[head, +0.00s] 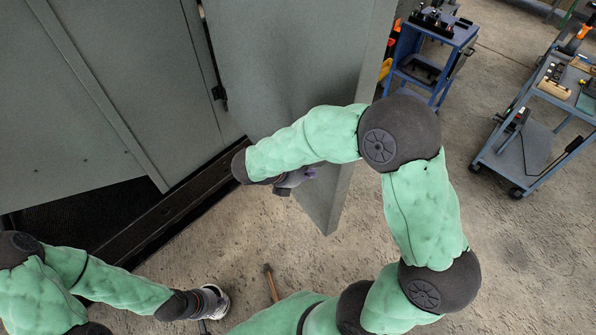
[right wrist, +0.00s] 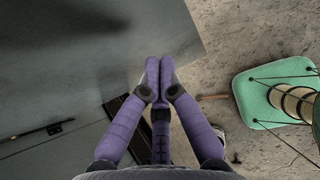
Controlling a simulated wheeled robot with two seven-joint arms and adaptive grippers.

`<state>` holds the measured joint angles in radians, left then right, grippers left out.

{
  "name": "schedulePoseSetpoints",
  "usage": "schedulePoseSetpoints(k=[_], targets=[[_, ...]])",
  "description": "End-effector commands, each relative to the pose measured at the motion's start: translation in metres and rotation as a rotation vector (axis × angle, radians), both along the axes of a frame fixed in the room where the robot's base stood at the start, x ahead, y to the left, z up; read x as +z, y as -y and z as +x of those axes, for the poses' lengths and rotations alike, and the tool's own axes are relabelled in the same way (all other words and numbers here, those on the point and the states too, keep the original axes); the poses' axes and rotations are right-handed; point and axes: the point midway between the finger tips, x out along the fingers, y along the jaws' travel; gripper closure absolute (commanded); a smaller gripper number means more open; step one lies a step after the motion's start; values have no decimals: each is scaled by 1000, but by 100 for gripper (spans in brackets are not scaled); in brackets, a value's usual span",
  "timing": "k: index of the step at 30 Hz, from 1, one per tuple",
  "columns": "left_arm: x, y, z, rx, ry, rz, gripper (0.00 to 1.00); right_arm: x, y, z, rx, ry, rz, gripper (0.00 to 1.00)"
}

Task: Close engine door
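The engine door (head: 290,70) is a large grey panel standing open from the grey enclosure (head: 130,75). In the right wrist view the door (right wrist: 80,45) fills the upper left, its free corner at top middle. My right gripper (head: 303,174) is at the lower part of the door's face, partly hidden behind my own arm. In the right wrist view its purple fingers (right wrist: 159,64) are together with nothing visible between them, and overlap the door's lower edge; whether they touch is unclear. My left gripper (head: 216,301) is low over the floor, away from the door; its fingers are unclear.
A dark sill (head: 180,205) runs along the enclosure's open bottom. A wooden-handled tool (head: 271,283) lies on the concrete floor. Two blue tool carts (head: 458,40) (head: 535,155) stand to the right. Floor between door and carts is clear.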

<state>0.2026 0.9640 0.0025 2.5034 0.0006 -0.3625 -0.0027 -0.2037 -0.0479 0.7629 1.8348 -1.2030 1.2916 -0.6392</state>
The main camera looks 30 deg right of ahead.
Motion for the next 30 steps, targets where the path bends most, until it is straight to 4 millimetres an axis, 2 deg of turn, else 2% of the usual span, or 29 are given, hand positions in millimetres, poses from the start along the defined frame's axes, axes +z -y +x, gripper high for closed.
schedulePoseSetpoints(k=[3, 9, 24, 30], targets=[[2, 0, 0, 0, 0, 0, 100, -1, 19, 1, -5, 1, 1, 100], [3, 0, 0, 0, 0, 0, 100, -1, 36, 2, -2, 1, 2, 100], [3, 0, 0, 0, 0, 0, 100, -1, 42, 3, 1, 1, 1, 100], [1, 0, 0, 0, 0, 0, 100, -1, 57, 3, 13, 1, 1, 100]])
